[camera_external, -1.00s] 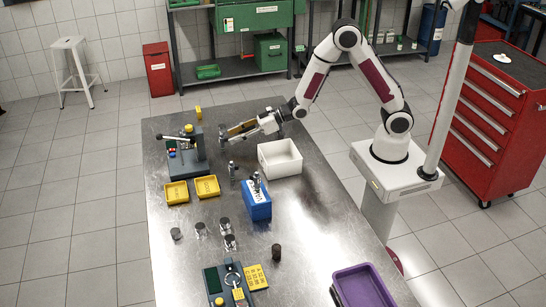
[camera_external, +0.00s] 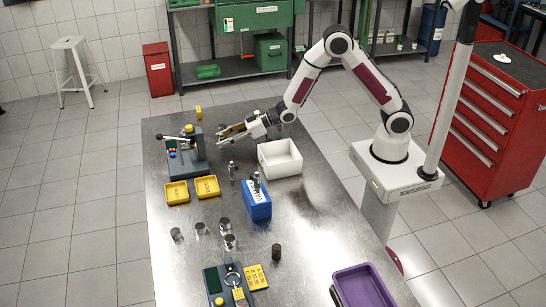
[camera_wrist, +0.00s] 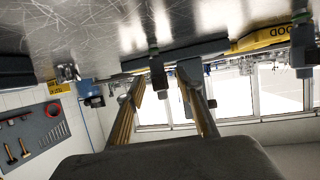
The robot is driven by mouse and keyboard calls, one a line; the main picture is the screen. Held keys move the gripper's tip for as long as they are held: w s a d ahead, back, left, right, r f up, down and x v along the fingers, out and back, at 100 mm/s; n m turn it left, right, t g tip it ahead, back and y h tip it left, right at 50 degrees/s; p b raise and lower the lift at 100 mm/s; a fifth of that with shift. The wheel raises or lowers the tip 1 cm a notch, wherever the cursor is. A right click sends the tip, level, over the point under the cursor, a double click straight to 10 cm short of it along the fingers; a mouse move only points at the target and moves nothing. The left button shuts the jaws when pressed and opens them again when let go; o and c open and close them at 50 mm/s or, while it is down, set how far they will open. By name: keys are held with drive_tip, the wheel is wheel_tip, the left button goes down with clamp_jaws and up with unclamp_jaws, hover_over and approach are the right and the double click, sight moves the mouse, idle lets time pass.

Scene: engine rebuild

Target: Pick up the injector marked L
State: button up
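My gripper (camera_external: 220,134) is open and empty above the far part of the steel table, to the right of the grey press-like fixture. Its two fingers (camera_wrist: 160,92) show apart in the wrist view. A small silver injector-like part (camera_external: 232,170) stands upright on the table, nearer the camera than my gripper. Another silver part (camera_external: 256,181) stands up out of a blue holder (camera_external: 257,206). No letter L is readable on either part. In the wrist view a dark upright shape with a green band (camera_wrist: 156,68) shows between the fingers; I cannot tell what it is.
A white bin (camera_external: 280,160) stands right of the blue holder. Yellow trays (camera_external: 207,187) sit to the left, beside the grey fixture (camera_external: 187,155). Several metal cylinders (camera_external: 229,242) stand nearer the camera. A purple tray (camera_external: 362,286) is at the near right. The table's middle right is clear.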

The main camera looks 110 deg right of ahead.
sight(224, 137)
drive_tip(key=shift+c, duration=0.4)
clamp_jaws()
drive_tip(key=shift+r, duration=0.1)
drive_tip(key=shift+r, duration=4.9)
